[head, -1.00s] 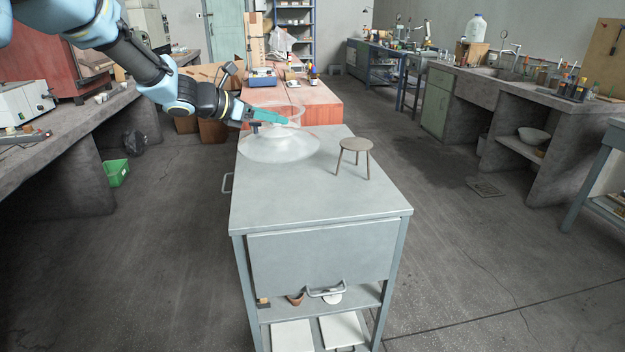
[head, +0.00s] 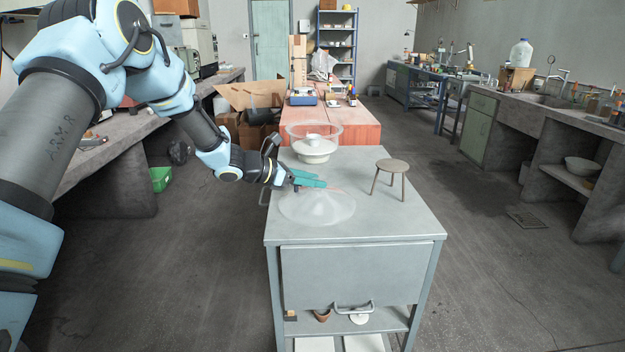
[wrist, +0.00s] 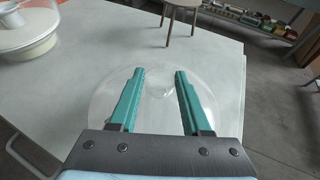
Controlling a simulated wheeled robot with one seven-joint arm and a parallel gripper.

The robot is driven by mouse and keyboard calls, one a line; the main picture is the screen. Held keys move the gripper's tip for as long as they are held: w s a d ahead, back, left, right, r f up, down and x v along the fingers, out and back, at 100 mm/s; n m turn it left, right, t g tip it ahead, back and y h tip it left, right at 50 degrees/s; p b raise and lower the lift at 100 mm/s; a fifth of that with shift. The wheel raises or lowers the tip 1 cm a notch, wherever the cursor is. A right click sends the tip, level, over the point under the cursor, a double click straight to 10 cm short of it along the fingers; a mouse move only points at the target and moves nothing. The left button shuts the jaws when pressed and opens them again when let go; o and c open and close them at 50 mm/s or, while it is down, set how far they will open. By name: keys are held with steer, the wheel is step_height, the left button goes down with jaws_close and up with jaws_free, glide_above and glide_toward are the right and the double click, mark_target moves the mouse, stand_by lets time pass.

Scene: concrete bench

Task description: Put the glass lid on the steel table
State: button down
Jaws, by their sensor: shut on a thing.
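The glass lid (head: 316,208) is a clear, shallow dome near the left front of the steel table's top (head: 395,215). My gripper (head: 322,183), with teal fingers, is shut on its knob. In the wrist view the clear lid (wrist: 150,100) spreads out around and below the fingertips (wrist: 159,77), the knob between them. The lid looks level and lies over the tabletop; I cannot tell whether its rim touches the steel.
A white-based vessel with a clear glass wall (head: 314,149) stands behind the lid at the table's back left. A small wooden stool (head: 391,166) stands to the right. The front right of the tabletop is clear. A wooden bench (head: 350,118) stands beyond.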

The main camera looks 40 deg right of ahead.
steer(key=shift+f, duration=0.15)
steer(key=c, duration=0.8)
jaws_free()
steer(key=shift+f, duration=0.15)
steer(key=o, duration=0.4)
steer(key=shift+o, duration=0.2)
steer(key=shift+r, duration=0.35)
steer(key=b+v, duration=0.2)
steer(key=v, duration=1)
steer(key=shift+a+f, duration=0.1)
steer(key=shift+f, duration=0.05)
